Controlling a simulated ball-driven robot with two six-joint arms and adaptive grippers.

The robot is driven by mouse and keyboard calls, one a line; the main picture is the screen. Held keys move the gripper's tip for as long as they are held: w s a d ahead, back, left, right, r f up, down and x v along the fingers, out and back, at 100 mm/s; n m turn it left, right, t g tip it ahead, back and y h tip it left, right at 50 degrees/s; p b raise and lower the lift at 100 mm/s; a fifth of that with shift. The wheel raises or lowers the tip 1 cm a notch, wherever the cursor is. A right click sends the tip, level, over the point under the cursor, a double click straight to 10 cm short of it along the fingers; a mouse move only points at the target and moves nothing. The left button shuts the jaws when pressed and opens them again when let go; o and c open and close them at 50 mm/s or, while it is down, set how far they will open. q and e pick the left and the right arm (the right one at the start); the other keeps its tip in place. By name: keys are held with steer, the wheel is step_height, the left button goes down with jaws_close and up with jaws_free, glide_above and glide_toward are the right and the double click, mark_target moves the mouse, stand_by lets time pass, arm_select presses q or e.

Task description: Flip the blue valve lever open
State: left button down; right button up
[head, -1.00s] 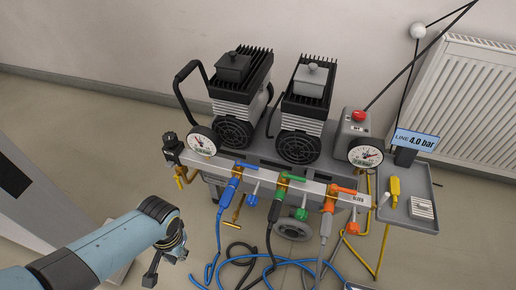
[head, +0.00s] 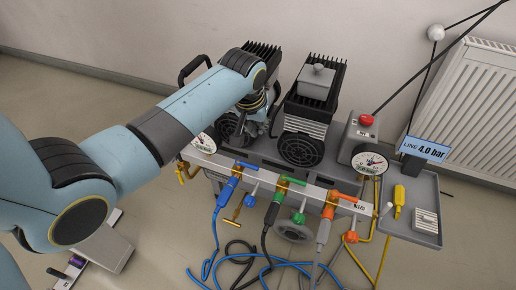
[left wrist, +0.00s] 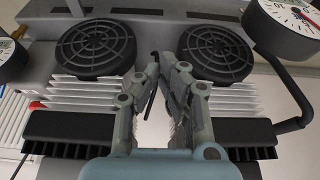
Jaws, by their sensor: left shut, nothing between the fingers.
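The blue valve lever (head: 247,166) is on the front manifold rail (head: 210,158), at the leftmost of three coloured valves, and lies roughly along the rail. A blue hose fitting (head: 227,191) hangs just below it. My left gripper (head: 262,124) is above and behind the rail, in front of the compressor heads, apart from the lever. In the left wrist view my left gripper (left wrist: 163,68) is shut and empty, with the two round fan grilles beyond it. The lever does not show in that view. My right gripper is not in view.
Green (head: 290,180) and orange (head: 344,195) levers sit farther right on the rail. Pressure gauges (head: 370,163) stand at both ends. The right compressor (head: 309,115) is close to my left gripper. A tray (head: 424,238) is at the right; hoses (head: 232,262) hang below.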

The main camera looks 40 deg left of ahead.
mark_target(247, 165)
arm_select(q)
step_height(247, 165, down, 10)
steer(key=b, duration=0.5)
steer(key=shift+s+f, duration=0.25)
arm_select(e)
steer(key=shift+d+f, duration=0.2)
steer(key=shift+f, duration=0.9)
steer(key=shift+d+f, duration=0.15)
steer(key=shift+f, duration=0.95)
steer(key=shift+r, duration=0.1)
